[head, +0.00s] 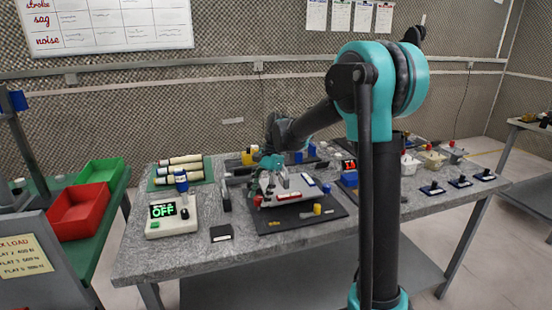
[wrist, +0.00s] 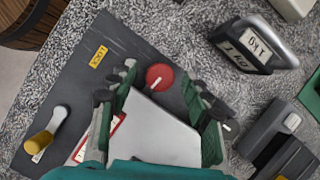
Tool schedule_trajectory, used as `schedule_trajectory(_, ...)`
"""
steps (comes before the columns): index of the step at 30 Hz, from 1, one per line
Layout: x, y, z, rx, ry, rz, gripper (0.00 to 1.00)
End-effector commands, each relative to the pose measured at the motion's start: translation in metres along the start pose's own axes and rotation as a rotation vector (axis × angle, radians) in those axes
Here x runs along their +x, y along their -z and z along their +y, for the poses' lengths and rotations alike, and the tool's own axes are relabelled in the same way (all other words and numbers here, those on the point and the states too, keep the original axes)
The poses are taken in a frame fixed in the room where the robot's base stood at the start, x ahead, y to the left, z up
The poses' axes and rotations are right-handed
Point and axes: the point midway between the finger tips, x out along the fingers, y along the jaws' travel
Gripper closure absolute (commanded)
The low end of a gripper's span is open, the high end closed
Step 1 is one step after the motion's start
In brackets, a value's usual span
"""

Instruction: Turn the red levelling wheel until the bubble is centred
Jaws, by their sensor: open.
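The red levelling wheel (wrist: 160,77) shows as a round red disc in the wrist view, at the edge of a pale plate (wrist: 150,125). My gripper (wrist: 160,84) is open, with one finger on each side of the wheel. I cannot tell whether either finger touches it. In the head view my gripper (head: 269,166) is over the instrument on the dark base (head: 325,219), and a small red part (head: 258,201), probably the wheel, shows at its near left. A yellow knob (wrist: 40,143) and a yellow label (wrist: 98,56) are on the base. I cannot make out the bubble.
A black weight marked 1 KG (wrist: 245,45) stands beside the base. A meter reading OFF (head: 170,213) is to the left on the grey bench (head: 190,255). Several small items crowd the bench's right side.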

Motion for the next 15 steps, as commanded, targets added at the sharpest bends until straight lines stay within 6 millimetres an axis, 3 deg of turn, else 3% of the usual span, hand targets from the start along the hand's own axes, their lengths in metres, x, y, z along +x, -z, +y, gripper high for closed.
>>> schedule_trajectory(14,0.001,-0.002,0.004,0.526,0.221,0.000,0.51)
schedule_trajectory(15,-0.010,-0.002,0.005,0.522,0.218,0.000,0.51)
